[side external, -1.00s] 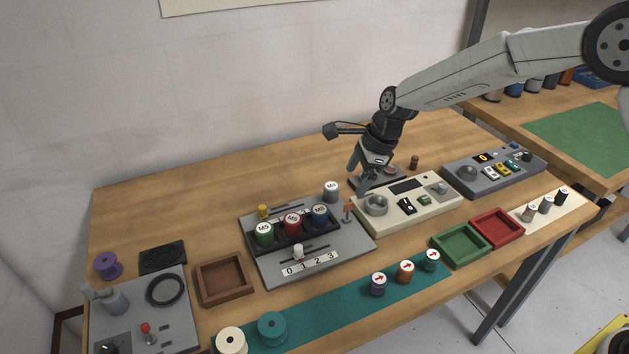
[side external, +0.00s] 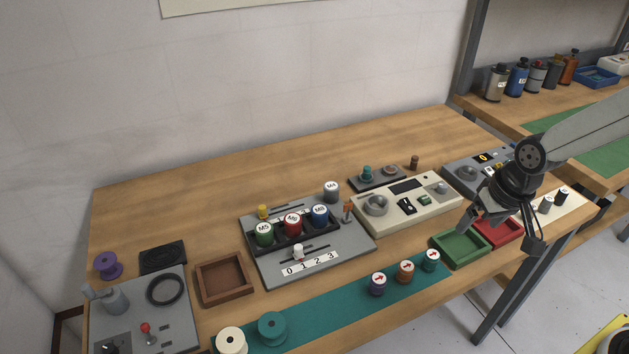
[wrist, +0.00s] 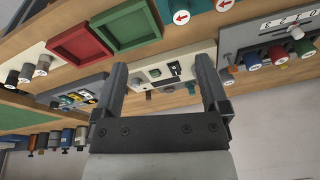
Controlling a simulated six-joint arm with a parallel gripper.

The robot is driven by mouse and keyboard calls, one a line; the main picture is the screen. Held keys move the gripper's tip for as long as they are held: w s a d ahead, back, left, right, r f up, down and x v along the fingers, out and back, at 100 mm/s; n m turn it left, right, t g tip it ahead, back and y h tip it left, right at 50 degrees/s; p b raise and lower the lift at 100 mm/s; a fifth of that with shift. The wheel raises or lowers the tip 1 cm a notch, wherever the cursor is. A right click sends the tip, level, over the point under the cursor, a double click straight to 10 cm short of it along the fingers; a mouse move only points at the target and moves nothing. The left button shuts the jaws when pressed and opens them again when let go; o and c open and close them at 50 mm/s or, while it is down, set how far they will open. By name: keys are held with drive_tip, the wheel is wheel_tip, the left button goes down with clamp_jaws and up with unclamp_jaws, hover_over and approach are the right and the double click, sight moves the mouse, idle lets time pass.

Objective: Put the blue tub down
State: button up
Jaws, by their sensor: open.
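The blue tub (side external: 319,216) with a white-labelled lid stands upright in the dark rack (side external: 278,244) on the grey slider panel, at the right of a red tub (side external: 292,225) and a green tub (side external: 264,234). In the wrist view the blue tub (wrist: 253,61) shows at the right, outside my jaws. My gripper (side external: 468,219) is in the air near the green and red trays, well to the right of the blue tub. In the wrist view my gripper (wrist: 160,74) has its fingers wide apart with nothing between them.
A green tray (side external: 460,262) and a red tray (side external: 508,240) lie by the front edge. A cream panel (side external: 428,213) is behind them. A teal piece (side external: 367,173) stands on a dark pad. Several arrow-marked tubs stand on the teal strip (side external: 330,305). The back left tabletop is clear.

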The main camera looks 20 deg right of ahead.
drive_tip(key=shift+s+d+f+n, duration=0.15)
drive_tip(key=shift+s+d+n, duration=0.1)
drive_tip(key=shift+s+n, duration=0.5)
drive_tip(key=shift+s+d+f+n, duration=0.15)
drive_tip(key=shift+s+n, duration=0.3)
drive_tip(key=shift+s, duration=0.45)
